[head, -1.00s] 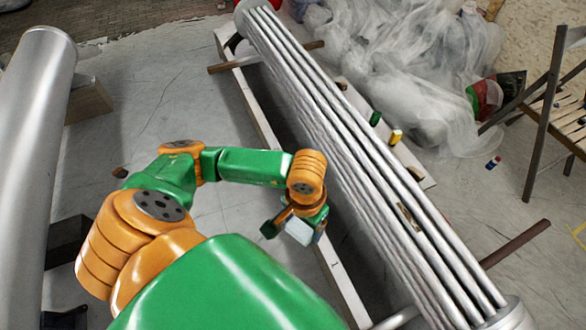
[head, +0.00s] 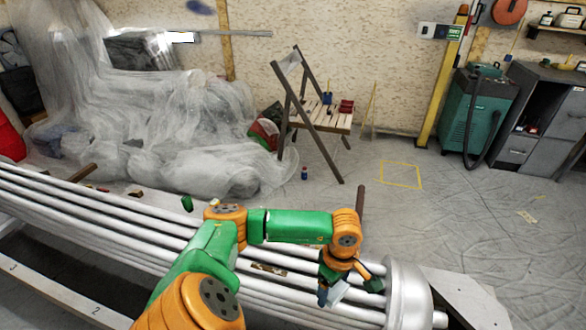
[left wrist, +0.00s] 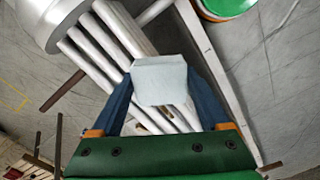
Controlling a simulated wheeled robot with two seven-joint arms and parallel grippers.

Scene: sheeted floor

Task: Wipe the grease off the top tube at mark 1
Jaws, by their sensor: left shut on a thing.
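The bundle of silver tubes (head: 105,222) runs across the lower head view to a round end plate (head: 408,292) on the right; it also shows in the left wrist view (left wrist: 112,45). A brown, grease-like patch (head: 268,268) lies on an upper tube, left of my gripper. My left gripper (head: 347,284) is over the tubes near the end plate, shut on a pale blue-white pad (head: 331,293). The pad shows clearly between the fingers in the left wrist view (left wrist: 160,80). Whether it touches a tube I cannot tell. Mark 1 is not readable. My right gripper is out of view.
A white beam (head: 60,300) with a 2 on it runs along the near side. Plastic sheeting (head: 190,140) heaps behind the tubes. A wooden chair (head: 322,116), a small can (head: 304,173) and a green machine (head: 478,105) stand beyond. Floor right of the chair is mostly clear.

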